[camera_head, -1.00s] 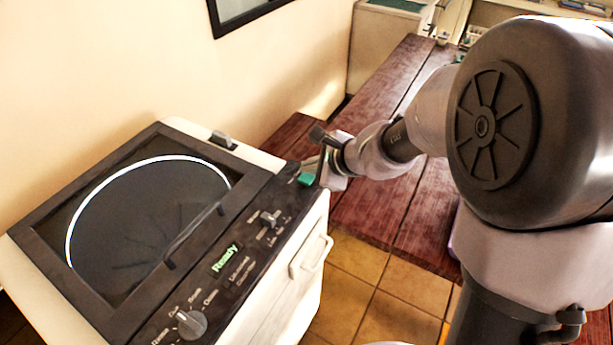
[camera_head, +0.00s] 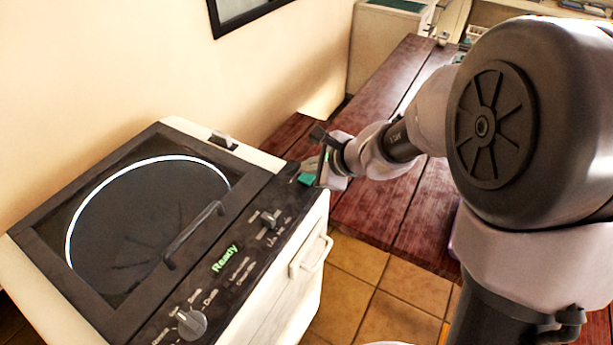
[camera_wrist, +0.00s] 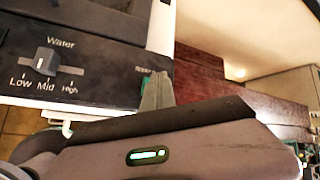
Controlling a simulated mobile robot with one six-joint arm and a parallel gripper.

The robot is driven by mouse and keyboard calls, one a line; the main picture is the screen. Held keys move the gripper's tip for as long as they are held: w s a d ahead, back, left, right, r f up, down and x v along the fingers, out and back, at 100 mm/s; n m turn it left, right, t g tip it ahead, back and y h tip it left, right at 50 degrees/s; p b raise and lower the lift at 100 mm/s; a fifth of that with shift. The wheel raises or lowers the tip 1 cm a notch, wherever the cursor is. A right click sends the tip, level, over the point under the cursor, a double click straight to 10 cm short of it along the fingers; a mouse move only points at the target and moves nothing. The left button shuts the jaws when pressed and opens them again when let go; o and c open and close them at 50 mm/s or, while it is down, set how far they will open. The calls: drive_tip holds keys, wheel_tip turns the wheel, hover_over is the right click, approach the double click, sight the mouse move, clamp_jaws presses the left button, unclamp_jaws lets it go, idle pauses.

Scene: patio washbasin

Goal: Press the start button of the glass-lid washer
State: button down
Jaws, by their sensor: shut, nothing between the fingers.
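The glass-lid washer (camera_head: 95,292) stands at the left in the head view, its lid (camera_head: 140,225) closed. Its dark panel has knobs and a display (camera_head: 224,258) that reads "Ready". A green button (camera_head: 306,180) sits at the panel's far right end. My gripper (camera_head: 313,168) is shut and empty, its fingertips right at that button. In the wrist view, the shut fingers (camera_wrist: 157,90) reach the panel's end beside small lettering and largely hide the button. I cannot tell whether they touch it.
A water knob (camera_wrist: 45,61) with Low, Mid and High marks is on the panel left of my fingers. A handle (camera_head: 311,257) juts from the washer's front. A reddish wooden table (camera_head: 375,195) stands behind and right of the washer. Tiled floor (camera_head: 350,285) is clear in front.

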drive_tip(key=shift+f, duration=0.1)
drive_tip(key=shift+f+b, duration=0.3)
drive_tip(key=shift+b, duration=0.25)
